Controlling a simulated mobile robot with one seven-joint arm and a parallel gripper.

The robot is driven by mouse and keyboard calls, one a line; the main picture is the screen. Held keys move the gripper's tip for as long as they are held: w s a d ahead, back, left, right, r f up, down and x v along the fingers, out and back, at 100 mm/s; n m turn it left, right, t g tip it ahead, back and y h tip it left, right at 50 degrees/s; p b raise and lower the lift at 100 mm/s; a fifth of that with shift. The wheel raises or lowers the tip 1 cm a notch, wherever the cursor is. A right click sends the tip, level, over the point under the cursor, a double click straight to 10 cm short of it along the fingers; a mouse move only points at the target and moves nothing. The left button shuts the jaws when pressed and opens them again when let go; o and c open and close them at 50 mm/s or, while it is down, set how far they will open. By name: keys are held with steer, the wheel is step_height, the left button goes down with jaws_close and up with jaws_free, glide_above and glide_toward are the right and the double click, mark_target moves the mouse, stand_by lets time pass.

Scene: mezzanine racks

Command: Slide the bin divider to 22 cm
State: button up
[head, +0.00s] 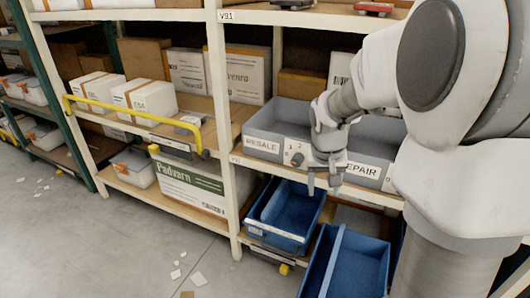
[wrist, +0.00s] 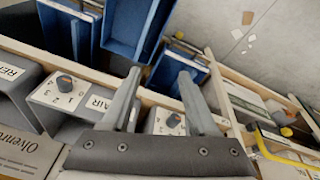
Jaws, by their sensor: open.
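Two blue bins sit low in the rack in the head view. The left blue bin (head: 300,238) has an upright blue panel inside. The right blue bin (head: 366,270) stands nearer, with a long blue divider (head: 330,262) running lengthwise nearer its left wall. A blue bin (wrist: 118,42) also shows at the top of the wrist view, cut off by the frame. My gripper (head: 323,186) hangs in front of the grey bins, above the blue bins, touching neither blue bin. Its fingers (wrist: 158,90) are apart and empty in the wrist view. No centimetre scale is readable.
Grey bins labelled RESALE (head: 262,146) and REPAIR (head: 362,170) stand on the shelf behind my gripper, with numbered dials (wrist: 64,81). A rack post (head: 222,130) stands left of the blue bins. A yellow rail (head: 130,117) sticks out farther left. The floor (head: 110,250) is mostly open, with paper scraps.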

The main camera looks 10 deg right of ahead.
steer(key=w+d+f+m+g+b, duration=0.1)
steer(key=w+d+f+b, duration=0.15)
steer(key=f, duration=0.55)
steer(key=w+d+f+m+b, duration=0.1)
steer(key=w+d+f, duration=0.1)
steer(key=d+f, duration=0.35)
steer(key=m+g+y+b, duration=0.1)
steer(key=m+y+b, duration=0.1)
steer(key=b, duration=0.2)
glide_toward(328, 277)
step_height(328, 277, down, 10)
steer(key=b, duration=0.4)
steer(key=shift+w+a+f, duration=0.1)
steer(key=shift+w+f, duration=0.05)
jaws_close()
